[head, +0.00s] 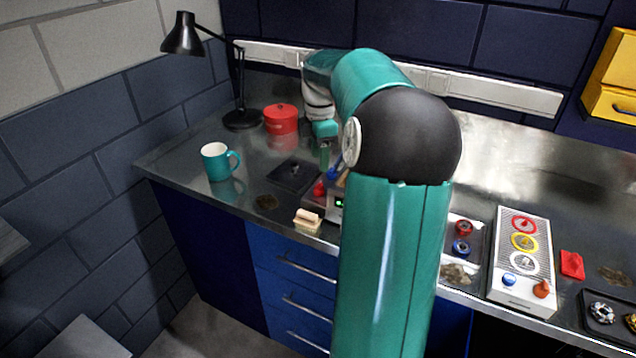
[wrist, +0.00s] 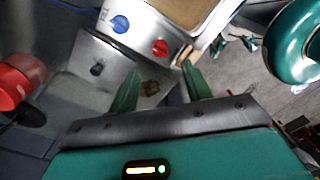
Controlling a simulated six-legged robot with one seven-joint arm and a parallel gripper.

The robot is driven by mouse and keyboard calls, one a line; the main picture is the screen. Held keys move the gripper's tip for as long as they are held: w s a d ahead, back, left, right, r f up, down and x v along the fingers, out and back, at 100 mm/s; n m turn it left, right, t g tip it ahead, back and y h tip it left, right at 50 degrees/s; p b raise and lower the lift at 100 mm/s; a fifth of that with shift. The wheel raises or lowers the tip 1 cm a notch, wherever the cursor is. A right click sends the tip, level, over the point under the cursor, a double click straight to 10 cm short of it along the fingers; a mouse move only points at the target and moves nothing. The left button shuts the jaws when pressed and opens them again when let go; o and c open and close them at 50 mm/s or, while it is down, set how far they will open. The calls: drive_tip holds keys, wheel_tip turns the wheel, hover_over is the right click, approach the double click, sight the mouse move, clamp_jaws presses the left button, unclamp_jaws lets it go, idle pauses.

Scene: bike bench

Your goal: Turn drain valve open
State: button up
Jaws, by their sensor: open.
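A grey metal unit (wrist: 140,45) carries a blue knob (wrist: 120,24) and a red knob (wrist: 160,47) on its face. The same knobs, blue (head: 333,174) and red (head: 319,188), show in the head view, where my arm hides much of the unit. A small black knob (wrist: 97,68) stands on a dark plate (head: 287,181) beside the unit. I cannot tell which knob is the drain valve. My gripper (wrist: 160,88) is open, with its two green fingers apart and nothing seen between them but the bench below. In the head view my gripper (head: 324,158) points down near the unit and plate.
A red pot (head: 281,119), black lamp (head: 242,118) and teal mug (head: 217,163) stand at the left. A wooden-topped brush (head: 308,218) lies at the front edge. A white panel with coloured dials (head: 522,259) sits at the right. Bench between mug and plate is clear.

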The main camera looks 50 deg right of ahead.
sight(319, 184)
wheel_tip(319, 184, down, 9)
drive_tip(key=shift+f, duration=0.1)
idle(0.3)
drive_tip(key=c, duration=1)
